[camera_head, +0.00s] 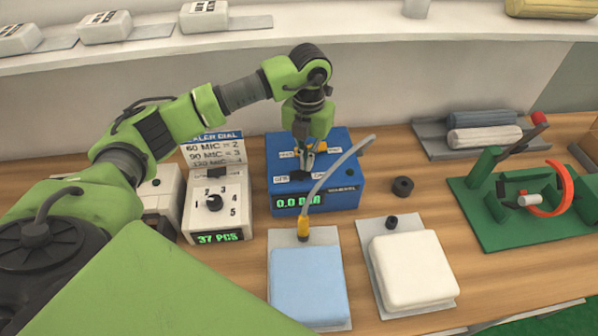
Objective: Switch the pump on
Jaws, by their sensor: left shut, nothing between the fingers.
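The pump is likely the blue box (341,193) on the wooden bench, with a green display reading 0.0 and dark switches on its sloped top. My left gripper (302,171) is shut and empty, pointing down at the top of the blue box. Its fingertips are at or just above the dark switch (300,176) on the left of the panel; I cannot tell whether they touch. The gripper hides part of the panel and its labels. A grey hose (340,172) runs in front of the box to a yellow fitting. My right gripper is not in view.
A white sealer dial box (233,200) stands left of the blue box. A blue pad (308,284) and a white pad (413,270) lie in front. A black ring (403,187) sits to the right. A green fixture (500,238) with an orange curved handle is at far right.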

